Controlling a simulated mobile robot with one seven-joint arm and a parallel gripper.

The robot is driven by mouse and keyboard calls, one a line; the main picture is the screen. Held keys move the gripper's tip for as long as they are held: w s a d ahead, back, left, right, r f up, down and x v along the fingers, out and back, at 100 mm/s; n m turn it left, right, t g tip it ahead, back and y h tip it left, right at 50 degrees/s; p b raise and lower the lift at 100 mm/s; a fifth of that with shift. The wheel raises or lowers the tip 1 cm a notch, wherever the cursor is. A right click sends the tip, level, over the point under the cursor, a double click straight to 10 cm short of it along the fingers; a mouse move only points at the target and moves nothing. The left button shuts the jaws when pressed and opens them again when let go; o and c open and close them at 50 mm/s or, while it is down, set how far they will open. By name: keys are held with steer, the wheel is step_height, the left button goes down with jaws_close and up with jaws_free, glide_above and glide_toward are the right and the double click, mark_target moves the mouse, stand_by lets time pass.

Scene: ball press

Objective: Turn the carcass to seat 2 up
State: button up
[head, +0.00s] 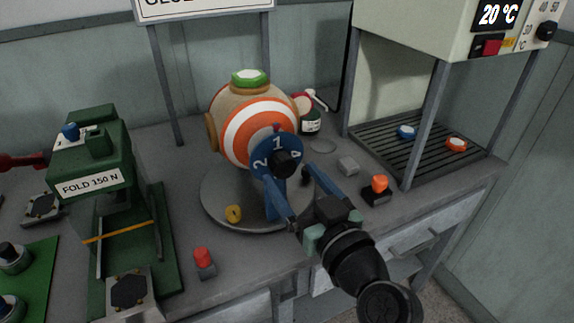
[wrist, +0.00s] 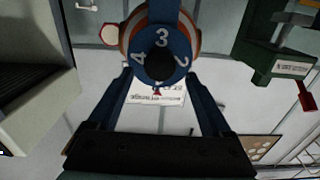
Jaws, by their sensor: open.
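The carcass (head: 235,130) is a tan ball with orange and white rings, a green-and-white seat on top and a tan one at its left. It stands on a round grey base (head: 217,200). A blue numbered dial (head: 262,158) with a black knob (head: 287,163) faces me; 1 is at the top by a small red pointer, 2 at left, 4 at right. The wrist view shows the dial (wrist: 143,45) inverted, with 3 at the picture's top. My gripper (head: 287,178) is open, its fingers reaching toward the knob, one either side; contact cannot be told.
A green press (head: 95,165) marked FOLD 150 N stands left. A warming cabinet (head: 420,40) with a slatted shelf (head: 425,155) is at right.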

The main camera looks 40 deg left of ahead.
mark_target(286, 168)
steer(key=shift+x, duration=1.7)
jaws_close()
